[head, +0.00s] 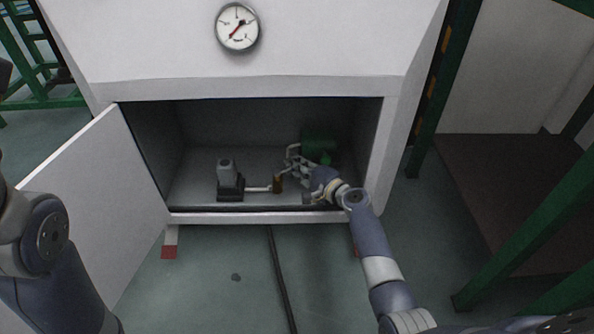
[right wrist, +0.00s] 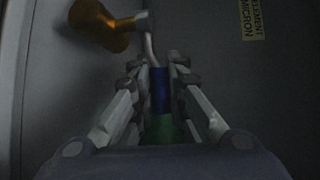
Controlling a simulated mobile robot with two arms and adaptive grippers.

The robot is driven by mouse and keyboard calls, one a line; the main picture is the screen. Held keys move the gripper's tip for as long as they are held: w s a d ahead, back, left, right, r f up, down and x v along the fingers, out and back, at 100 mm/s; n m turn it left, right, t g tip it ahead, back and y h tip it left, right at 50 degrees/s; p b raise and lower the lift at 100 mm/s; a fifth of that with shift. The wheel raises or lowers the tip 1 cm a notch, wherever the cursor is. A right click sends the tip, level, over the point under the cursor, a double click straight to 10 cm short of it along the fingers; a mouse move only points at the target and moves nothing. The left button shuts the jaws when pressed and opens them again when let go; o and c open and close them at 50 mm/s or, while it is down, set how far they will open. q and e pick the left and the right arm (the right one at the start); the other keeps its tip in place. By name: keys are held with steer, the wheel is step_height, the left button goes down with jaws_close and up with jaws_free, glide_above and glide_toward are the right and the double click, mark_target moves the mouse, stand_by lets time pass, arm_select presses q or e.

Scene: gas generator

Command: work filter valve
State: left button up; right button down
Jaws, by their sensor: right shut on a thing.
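The filter assembly sits inside the open cabinet in the head view, with a green canister (head: 318,146) at the back right. A thin pale pipe (head: 258,189) leads to a brass-coloured fitting (head: 277,185). My right gripper (head: 293,166) reaches in from the right, in front of the canister. In the right wrist view my right gripper (right wrist: 157,75) has its fingers close on both sides of a blue part (right wrist: 159,91), likely the valve handle, with a green part (right wrist: 162,130) below it. It is shut on the blue part. An orange-brown fitting (right wrist: 101,27) is at upper left. My left gripper is out of frame.
A grey and black device (head: 227,180) stands left in the cabinet. The cabinet's front lip (head: 250,217) and right wall (head: 369,150) are close to my right arm. The door (head: 98,210) hangs open at left. A gauge (head: 237,27) is above.

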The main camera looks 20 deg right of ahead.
steer(key=c, duration=1.6)
jaws_free()
steer(key=v, duration=1.2)
